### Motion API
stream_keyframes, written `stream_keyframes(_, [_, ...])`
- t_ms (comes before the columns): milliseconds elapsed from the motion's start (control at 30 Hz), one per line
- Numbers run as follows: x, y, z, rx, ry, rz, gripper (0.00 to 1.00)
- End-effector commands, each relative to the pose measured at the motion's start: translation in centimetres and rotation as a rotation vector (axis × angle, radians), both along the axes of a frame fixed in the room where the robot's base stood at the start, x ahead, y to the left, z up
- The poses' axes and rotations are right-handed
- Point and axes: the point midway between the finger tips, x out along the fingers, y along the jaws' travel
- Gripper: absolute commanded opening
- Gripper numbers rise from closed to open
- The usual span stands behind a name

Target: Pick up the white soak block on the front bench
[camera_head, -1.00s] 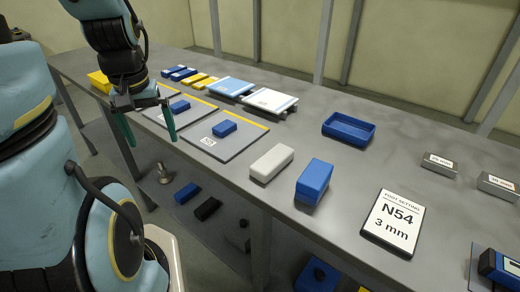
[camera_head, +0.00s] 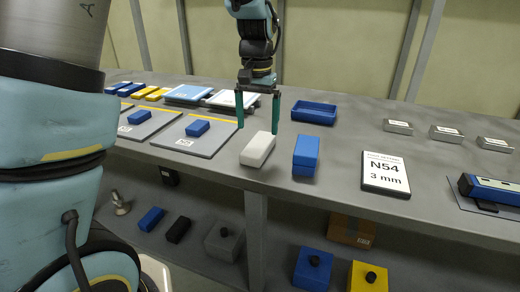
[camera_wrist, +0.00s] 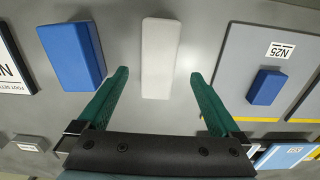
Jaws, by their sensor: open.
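The white soak block (camera_head: 258,149) lies on the bench near its front edge, just left of a larger blue block (camera_head: 306,155). My gripper (camera_head: 257,126) is open above the bench, with its green fingers pointing down above and slightly behind the white block. In the wrist view the white block (camera_wrist: 160,58) stands beyond the fingertips, lined up with the gap between the open fingers (camera_wrist: 163,78). Nothing is between the fingers. The blue block (camera_wrist: 72,56) lies to its left there, apart from it.
Grey plates with small blue blocks (camera_head: 197,128) lie to the left. A blue tray (camera_head: 314,112) is behind. A sign reading N54, 3 mm (camera_head: 386,172) lies to the right. A lower shelf holds several items, including a blue box (camera_head: 312,270).

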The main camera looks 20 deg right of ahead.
Motion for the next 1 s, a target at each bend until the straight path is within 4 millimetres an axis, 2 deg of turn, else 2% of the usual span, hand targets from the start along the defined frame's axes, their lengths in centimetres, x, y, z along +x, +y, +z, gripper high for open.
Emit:
stream_keyframes(100, [0.0, 0.1, -1.2, 0.003, 0.001, 0.000, 1.00])
stream_keyframes(267, [0.0, -0.1, -2.2, 0.003, 0.001, -0.001, 1.00])
stream_keyframes(600, [0.2, -0.6, -6.5, 0.002, 0.001, 0.001, 1.00])
stream_keyframes(867, [0.2, -0.6, -6.8, -0.001, -0.001, 0.001, 1.00])
stream_keyframes(1000, [0.2, -0.6, -6.8, -0.001, -0.001, 0.001, 0.85])
